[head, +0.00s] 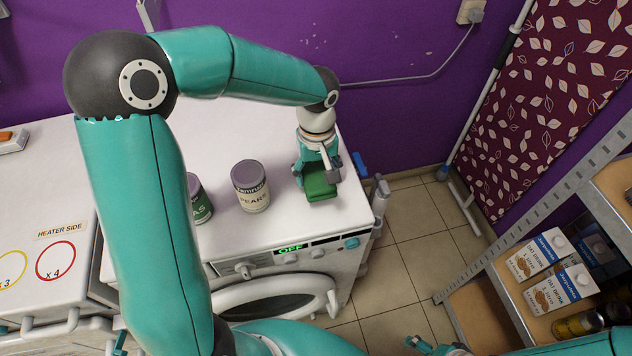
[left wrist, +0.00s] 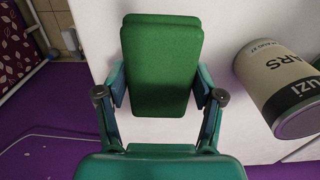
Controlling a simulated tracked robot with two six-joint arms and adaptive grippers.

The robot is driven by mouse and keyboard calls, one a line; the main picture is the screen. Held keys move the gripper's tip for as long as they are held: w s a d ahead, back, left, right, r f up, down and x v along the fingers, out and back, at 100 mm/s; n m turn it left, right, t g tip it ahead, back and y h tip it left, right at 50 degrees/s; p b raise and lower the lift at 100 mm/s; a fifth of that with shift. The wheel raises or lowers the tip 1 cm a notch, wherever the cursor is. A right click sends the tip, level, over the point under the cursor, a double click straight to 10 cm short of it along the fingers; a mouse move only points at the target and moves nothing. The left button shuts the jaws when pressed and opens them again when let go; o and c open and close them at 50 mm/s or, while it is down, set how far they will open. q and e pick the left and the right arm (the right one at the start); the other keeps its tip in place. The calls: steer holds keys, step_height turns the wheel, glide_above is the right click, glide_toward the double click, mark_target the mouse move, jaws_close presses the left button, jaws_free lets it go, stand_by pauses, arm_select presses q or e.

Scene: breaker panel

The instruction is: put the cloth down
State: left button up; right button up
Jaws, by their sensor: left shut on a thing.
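The green cloth (head: 319,187) is a thick folded pad over the white top of the washing machine (head: 265,232), near its right front corner. My left gripper (head: 318,168) points down and is shut on it. In the left wrist view the cloth (left wrist: 161,65) sits between the two fingers of my left gripper (left wrist: 160,100). The cloth is at or just above the white top; I cannot tell if it touches. A small part of what looks like my right gripper (head: 428,346) shows at the bottom edge; its jaws are not clear.
A pears can (head: 250,187) stands just left of the cloth, and it also shows in the left wrist view (left wrist: 280,85). A green-labelled can (head: 200,200) is partly behind my arm. Shelves with cartons (head: 540,252) stand at the right. The machine top behind the cans is clear.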

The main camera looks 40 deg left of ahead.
mark_target(317, 184)
arm_select(q)
steer(key=shift+f, duration=2.1)
steer(key=shift+f, duration=0.1)
steer(key=o, duration=1.1)
step_height(317, 184, up, 12)
steer(key=shift+f, duration=0.15)
steer(key=shift+r, duration=0.3)
